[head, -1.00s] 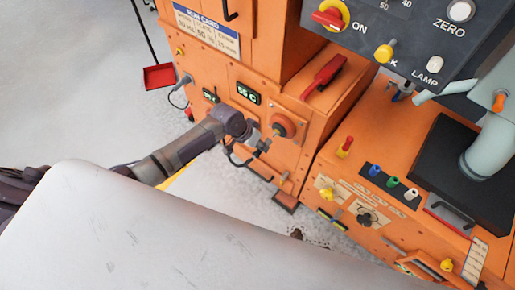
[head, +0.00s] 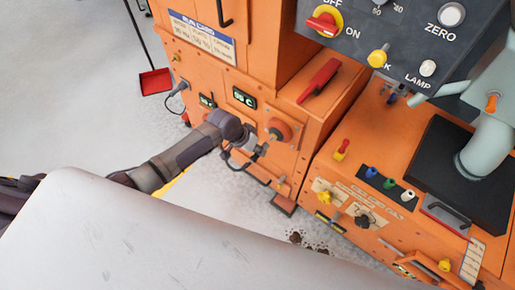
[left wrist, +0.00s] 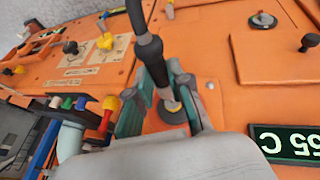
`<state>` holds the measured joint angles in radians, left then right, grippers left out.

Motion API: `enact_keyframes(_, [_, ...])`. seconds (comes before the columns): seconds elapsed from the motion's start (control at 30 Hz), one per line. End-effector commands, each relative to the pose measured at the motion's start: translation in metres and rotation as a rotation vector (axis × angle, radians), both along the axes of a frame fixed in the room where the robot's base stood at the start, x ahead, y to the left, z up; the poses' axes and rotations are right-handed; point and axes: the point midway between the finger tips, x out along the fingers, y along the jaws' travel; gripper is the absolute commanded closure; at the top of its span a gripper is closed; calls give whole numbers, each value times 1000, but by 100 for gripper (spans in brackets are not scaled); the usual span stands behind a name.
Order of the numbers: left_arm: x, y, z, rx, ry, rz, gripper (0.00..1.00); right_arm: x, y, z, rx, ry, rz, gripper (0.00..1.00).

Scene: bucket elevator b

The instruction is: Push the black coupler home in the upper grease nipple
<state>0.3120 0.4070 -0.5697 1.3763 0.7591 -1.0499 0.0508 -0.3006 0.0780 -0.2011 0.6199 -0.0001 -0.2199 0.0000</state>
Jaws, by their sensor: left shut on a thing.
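The nipple itself is hidden. My right gripper is out of view.
Green displays (head: 243,98) sit on the cabinet above the gripper. A red lever (head: 318,80) lies on the ledge to the right, beside a console with coloured knobs (head: 371,172). A red dustpan (head: 156,82) stands on the open floor at left. Dark spots mark the floor below.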

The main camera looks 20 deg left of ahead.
Motion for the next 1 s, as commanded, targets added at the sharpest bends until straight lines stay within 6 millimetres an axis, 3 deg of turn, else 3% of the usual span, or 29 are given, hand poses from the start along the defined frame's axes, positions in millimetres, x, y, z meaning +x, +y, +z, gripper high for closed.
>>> enact_keyframes(1.0, [0,0,0,0,0,0,100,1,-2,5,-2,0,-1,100])
